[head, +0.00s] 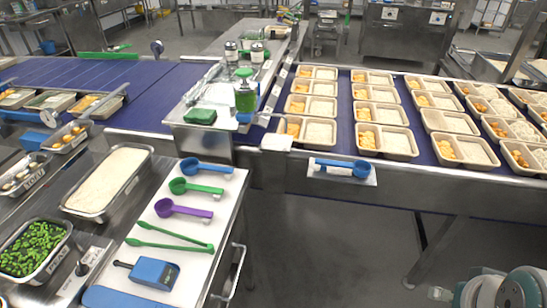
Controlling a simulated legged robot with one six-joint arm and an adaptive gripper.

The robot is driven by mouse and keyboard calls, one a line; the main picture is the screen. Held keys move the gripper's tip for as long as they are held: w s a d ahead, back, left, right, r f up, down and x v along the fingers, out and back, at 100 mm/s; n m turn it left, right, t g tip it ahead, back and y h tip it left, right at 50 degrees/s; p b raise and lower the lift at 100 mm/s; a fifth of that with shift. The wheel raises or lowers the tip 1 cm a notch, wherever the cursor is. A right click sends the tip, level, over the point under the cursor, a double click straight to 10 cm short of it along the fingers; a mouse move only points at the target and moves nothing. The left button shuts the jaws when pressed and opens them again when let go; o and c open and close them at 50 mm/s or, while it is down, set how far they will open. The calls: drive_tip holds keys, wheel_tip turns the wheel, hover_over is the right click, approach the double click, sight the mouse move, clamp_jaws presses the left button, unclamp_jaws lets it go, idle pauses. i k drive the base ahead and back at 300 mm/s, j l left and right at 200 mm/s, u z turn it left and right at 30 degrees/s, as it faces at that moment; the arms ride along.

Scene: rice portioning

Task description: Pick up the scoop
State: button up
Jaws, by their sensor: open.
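A blue scoop (207,168), a green scoop (196,187) and a purple scoop (184,209) lie in a column on a white board (188,252) on the left counter. Another blue scoop (343,167) lies on a small light plate (341,178) at the front edge of the right conveyor. A metal pan of rice (152,158) stands left of the board. Teal and white parts of my arm show at the bottom right corner, far from all the scoops. My gripper's fingers do not show.
Green tongs (170,238) and a blue handheld device (155,272) also lie on the board. A pan of peas (66,246) is at lower left. Several two-compartment trays (387,154) fill the right conveyor (340,145). Open floor (320,245) lies between the counter and my arm.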

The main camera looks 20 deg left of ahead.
sight(179, 186)
drive_tip(key=u, duration=1.1)
drive_tip(key=i+l+u, duration=0.1)
drive_tip(key=i+u, duration=0.15)
drive_tip(key=u, duration=0.25)
drive_tip(key=i+l+u, duration=0.2)
drive_tip(key=u, duration=0.3)
drive_tip(key=i+l+u, duration=0.25)
drive_tip(key=u, duration=0.25)
drive_tip(key=i+l, duration=0.15)
drive_tip(key=l, duration=0.2)
drive_tip(key=i+l+u, duration=0.15)
drive_tip(key=l, duration=0.2)
drive_tip(key=i+l, duration=0.15)
drive_tip(key=l, duration=0.25)
drive_tip(key=i+l+u, duration=0.1)
drive_tip(key=l, duration=0.25)
